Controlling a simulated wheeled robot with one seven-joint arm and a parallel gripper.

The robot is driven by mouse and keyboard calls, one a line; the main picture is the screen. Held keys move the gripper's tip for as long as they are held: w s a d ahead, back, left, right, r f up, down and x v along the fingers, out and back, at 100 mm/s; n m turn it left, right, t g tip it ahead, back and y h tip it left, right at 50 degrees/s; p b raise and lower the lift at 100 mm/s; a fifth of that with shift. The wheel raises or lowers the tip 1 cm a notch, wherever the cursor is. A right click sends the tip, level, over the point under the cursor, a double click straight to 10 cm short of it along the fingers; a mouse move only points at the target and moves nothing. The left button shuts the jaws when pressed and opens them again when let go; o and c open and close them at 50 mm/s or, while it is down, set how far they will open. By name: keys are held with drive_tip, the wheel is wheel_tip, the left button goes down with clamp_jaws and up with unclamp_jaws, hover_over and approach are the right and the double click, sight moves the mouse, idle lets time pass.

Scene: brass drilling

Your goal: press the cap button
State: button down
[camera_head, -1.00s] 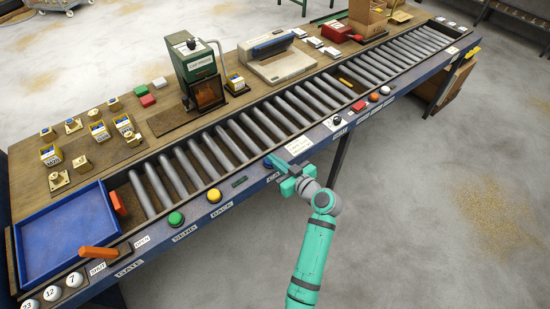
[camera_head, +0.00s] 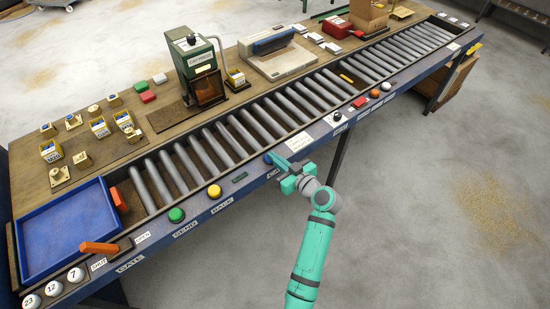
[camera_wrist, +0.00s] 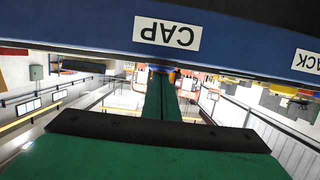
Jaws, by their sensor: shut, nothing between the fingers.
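The blue cap button (camera_head: 267,158) is on the blue front rail of the conveyor, above a label partly covered by my arm. My gripper (camera_head: 274,158) is shut and empty, its fingertips right at the button. Whether they touch it or push it in, I cannot tell. In the wrist view, the upside-down CAP label (camera_wrist: 167,33) is on the rail. My closed green fingers (camera_wrist: 162,97) point at the rail just below that label. A small bit of blue shows at their tips, and the button is mostly hidden.
A yellow button (camera_head: 214,191) and a green button (camera_head: 176,215) sit to the left on the same rail. A white note (camera_head: 299,142) lies to the right. The conveyor rollers (camera_head: 222,143) run behind. The floor in front of the rail is clear.

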wheel_tip(320, 180, up, 3)
drive_tip(key=shift+r, duration=0.2)
drive_tip(key=v, duration=1)
drive_tip(key=shift+r, duration=0.2)
drive_tip(key=s+a+f+m+h, duration=0.3)
drive_tip(key=s+f+m+h, duration=0.4)
drive_tip(key=s+f, duration=0.85)
drive_tip(key=s+a+r+m+t+h, duration=0.1)
drive_tip(key=s+r+h, duration=0.2)
drive_tip(key=s, duration=1)
drive_tip(key=s+a+r+t+y, duration=0.1)
drive_tip(key=s+a+r+t, duration=0.1)
drive_tip(key=s+r, duration=0.7)
drive_tip(key=shift+s+a+r+n, duration=0.15)
drive_tip(key=shift+s+a+n, duration=0.2)
drive_tip(key=shift+a, duration=0.25)
